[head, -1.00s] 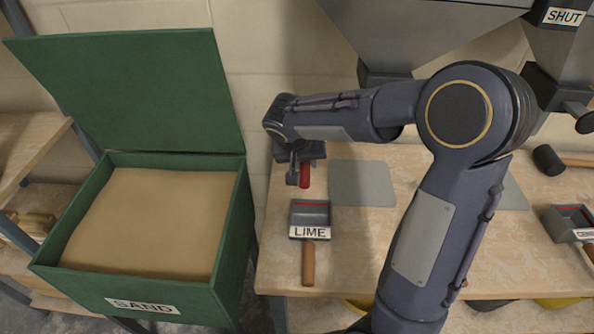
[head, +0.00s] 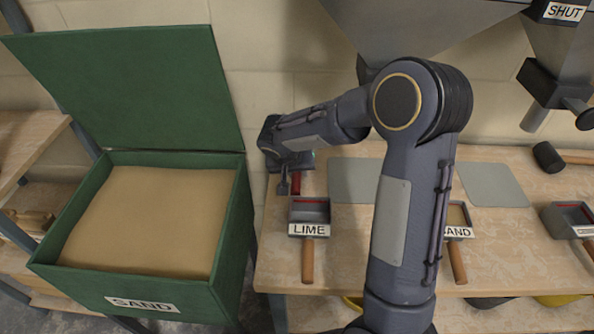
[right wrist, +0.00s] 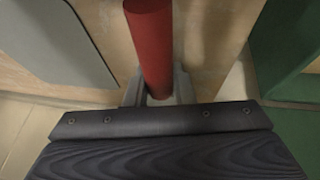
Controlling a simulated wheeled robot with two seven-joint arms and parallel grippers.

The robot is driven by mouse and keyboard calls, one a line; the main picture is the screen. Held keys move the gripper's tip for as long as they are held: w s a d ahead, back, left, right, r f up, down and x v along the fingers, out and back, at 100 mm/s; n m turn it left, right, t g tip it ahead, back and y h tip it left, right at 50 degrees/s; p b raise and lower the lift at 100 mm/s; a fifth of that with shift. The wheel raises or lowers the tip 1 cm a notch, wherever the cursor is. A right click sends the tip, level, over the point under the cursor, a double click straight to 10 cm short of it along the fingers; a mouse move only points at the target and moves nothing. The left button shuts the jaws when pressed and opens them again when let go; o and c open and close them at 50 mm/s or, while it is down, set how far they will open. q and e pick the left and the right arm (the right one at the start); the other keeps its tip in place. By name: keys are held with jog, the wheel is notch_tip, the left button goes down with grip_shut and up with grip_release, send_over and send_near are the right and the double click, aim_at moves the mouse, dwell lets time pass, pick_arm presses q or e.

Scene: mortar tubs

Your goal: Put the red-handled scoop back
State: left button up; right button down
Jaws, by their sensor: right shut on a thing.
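The red handle of the scoop (head: 296,181) shows at the back left of the bench, behind the LIME scoop. It also fills the upper middle of the right wrist view (right wrist: 150,45). My right gripper (head: 288,186) is shut on this red handle; its fingers lie on either side of it in the right wrist view (right wrist: 158,92). The scoop's pan is hidden in both views, and I cannot tell whether the scoop touches the bench. My left gripper is not in view.
A wooden-handled LIME scoop (head: 308,229) lies just in front. A SAND scoop (head: 457,233) and another scoop (head: 570,218) lie to the right. Grey mats (head: 355,180) lie on the bench (head: 345,255). An open green sand bin (head: 237,220) stands left. A mallet (head: 548,157) lies at back right.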

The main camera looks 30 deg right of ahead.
jog(key=c, duration=1.2)
grip_release()
jog(key=shift+c, duration=0.2)
jog(key=shift+r, duration=0.1)
jog(key=v, duration=1.2)
jog(key=s+a+n+t+y, duration=0.1)
jog(key=s+y, duration=0.3)
jog(key=s, duration=0.8)
jog(key=s+a+n+t+y, duration=0.1)
jog(key=s+a+n+y, duration=0.2)
jog(key=s, duration=0.9)
jog(key=shift+a+t+y+p, duration=0.3)
jog(key=shift+y+p, duration=0.15)
jog(key=shift+y, duration=0.05)
